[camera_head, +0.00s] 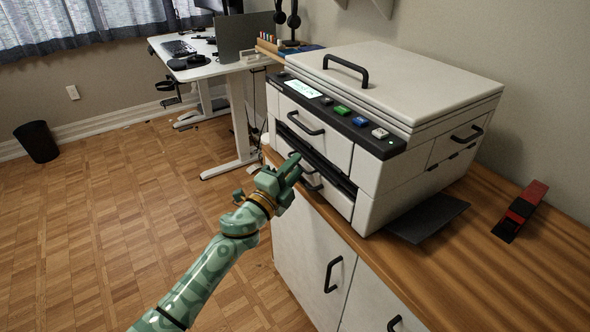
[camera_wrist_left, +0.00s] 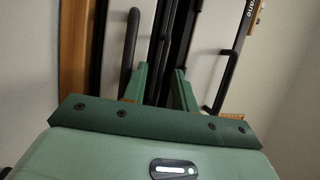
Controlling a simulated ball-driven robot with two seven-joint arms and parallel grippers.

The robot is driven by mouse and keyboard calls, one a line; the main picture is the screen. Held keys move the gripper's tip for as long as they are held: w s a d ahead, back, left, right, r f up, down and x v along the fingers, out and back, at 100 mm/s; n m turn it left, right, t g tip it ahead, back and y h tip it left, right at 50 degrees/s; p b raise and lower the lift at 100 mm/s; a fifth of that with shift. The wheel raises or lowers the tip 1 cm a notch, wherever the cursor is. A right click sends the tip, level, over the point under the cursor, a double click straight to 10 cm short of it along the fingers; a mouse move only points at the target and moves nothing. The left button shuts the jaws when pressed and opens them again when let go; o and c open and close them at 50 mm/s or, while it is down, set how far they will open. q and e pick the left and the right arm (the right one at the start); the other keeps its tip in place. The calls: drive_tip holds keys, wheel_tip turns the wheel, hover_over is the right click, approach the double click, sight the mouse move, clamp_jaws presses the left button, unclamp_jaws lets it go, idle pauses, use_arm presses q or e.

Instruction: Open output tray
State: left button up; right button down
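The white printer (camera_head: 390,100) stands on the wooden counter. Its front has an upper drawer with a black bar handle (camera_head: 305,123), a dark slot with a black tray edge (camera_head: 330,170) below it, and a lower drawer with another handle (camera_head: 312,184). My left gripper (camera_head: 294,163) is in front of the slot and partly covers the lower drawer. In the left wrist view its two green fingers (camera_wrist_left: 163,80) are apart, with the dark slot between them. The lower handle (camera_wrist_left: 129,48) lies left of the fingers and the upper handle (camera_wrist_left: 229,65) right of them. My right gripper is out of view.
The wooden counter (camera_head: 480,265) holds a dark flat sheet (camera_head: 428,218) beside the printer and a red and black object (camera_head: 521,210). White cabinet doors (camera_head: 310,255) are below. A white desk (camera_head: 205,65) stands behind. The floor at left is mostly clear.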

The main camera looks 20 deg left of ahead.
use_arm(q)
drive_tip(key=shift+w, duration=0.1)
clamp_jaws()
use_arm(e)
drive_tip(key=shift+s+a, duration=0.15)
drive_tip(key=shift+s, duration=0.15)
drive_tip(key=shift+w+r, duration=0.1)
